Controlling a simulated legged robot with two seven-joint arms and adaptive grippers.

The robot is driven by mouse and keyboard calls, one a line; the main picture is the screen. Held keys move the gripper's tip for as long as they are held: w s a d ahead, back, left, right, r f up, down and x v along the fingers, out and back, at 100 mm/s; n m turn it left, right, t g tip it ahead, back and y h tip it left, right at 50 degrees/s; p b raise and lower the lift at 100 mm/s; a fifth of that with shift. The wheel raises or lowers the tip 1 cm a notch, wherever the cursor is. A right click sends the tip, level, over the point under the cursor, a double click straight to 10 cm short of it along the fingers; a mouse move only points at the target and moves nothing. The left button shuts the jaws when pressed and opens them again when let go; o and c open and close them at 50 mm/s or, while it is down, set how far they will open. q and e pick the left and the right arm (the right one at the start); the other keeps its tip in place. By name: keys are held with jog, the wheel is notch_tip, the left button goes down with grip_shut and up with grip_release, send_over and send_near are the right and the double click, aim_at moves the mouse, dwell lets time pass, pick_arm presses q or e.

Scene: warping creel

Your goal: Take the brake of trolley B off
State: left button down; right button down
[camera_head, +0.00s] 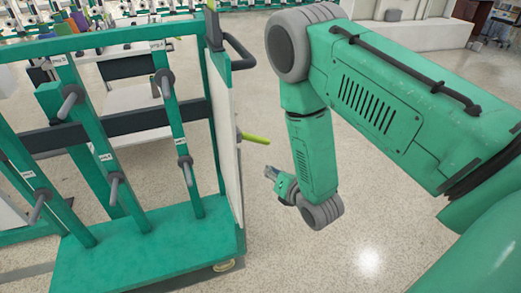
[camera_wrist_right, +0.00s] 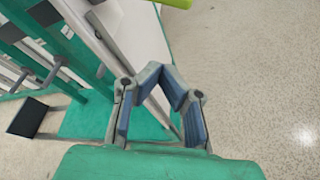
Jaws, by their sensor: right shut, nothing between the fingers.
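A green trolley (camera_head: 150,238) with upright posts and grey pegs stands at the left in the head view; I cannot read a letter B on it. A yellow-green lever (camera_head: 254,138), likely its brake handle, sticks out to the right from the trolley's white end panel (camera_head: 222,130). A yellow-green piece also shows at the top edge of the wrist view (camera_wrist_right: 177,3). My right gripper (camera_head: 269,172) is below and to the right of the lever, apart from it, and empty. Its fingers (camera_wrist_right: 168,72) are shut in the wrist view. My left gripper is not in view.
A dark push handle (camera_head: 240,52) curves out from the top of the end panel. A caster (camera_head: 224,265) shows under the trolley's near corner. Creel racks and a pale cabinet (camera_head: 425,35) stand at the back. The speckled floor right of the trolley is clear.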

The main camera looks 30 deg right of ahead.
aim_at(255, 139)
jog(key=a+b+x, duration=0.1)
jog(key=b+x, duration=0.2)
jog(key=x, duration=0.7)
jog(key=shift+s+d+r, duration=0.1)
jog(key=shift+d+r, duration=0.6)
jog(key=shift+r, duration=0.15)
jog(key=shift+s+d+r, duration=0.1)
jog(key=shift+d+r, duration=0.55)
jog(key=shift+r, duration=0.25)
jog(key=shift+d+p, duration=0.15)
jog(key=shift+p, duration=0.15)
